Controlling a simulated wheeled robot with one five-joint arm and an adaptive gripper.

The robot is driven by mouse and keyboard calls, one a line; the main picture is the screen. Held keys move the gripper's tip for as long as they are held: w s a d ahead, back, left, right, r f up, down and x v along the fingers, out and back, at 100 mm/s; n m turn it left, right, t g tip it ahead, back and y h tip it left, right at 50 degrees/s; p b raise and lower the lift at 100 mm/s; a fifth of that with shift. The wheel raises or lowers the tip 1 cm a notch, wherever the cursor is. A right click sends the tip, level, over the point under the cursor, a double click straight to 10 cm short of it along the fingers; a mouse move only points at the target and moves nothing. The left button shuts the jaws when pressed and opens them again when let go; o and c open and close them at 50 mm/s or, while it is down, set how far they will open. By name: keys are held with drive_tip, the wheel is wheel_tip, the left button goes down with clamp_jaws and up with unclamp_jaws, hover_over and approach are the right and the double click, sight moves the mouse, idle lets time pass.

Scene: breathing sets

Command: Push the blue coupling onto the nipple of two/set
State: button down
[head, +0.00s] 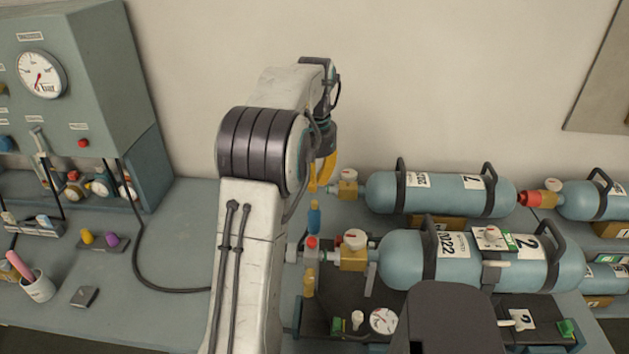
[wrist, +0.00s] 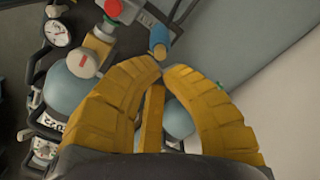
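The blue coupling (head: 314,217) stands roughly upright left of the valves in the head view, with a tan collar at its top. In the wrist view the coupling (wrist: 158,36) is just beyond my fingertips. My gripper (head: 316,186) points down above it. Set two is the front cylinder (head: 400,260) marked 2, with a brass valve (head: 353,251) and a red knob (head: 312,242). The nipple and the coupling's lower end are not clearly visible.
A cylinder (head: 385,193) marked 1 lies behind set two, its valve close right of my gripper. A gauge (head: 384,320) lies in front. A panel with a dial (head: 40,74) and a cup (head: 38,286) stand left.

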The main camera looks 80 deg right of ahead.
sight(314, 208)
drive_tip(key=shift+f+b, duration=2.9)
drive_tip(key=shift+f, duration=0.05)
drive_tip(key=shift+a+f+b, duration=0.15)
drive_tip(key=shift+f+b, duration=0.15)
drive_tip(key=shift+f, duration=0.4)
drive_tip(key=shift+r+p, duration=1.6)
drive_tip(key=shift+r, duration=0.15)
wheel_tip(314, 208, up, 11)
drive_tip(key=shift+r, duration=0.15)
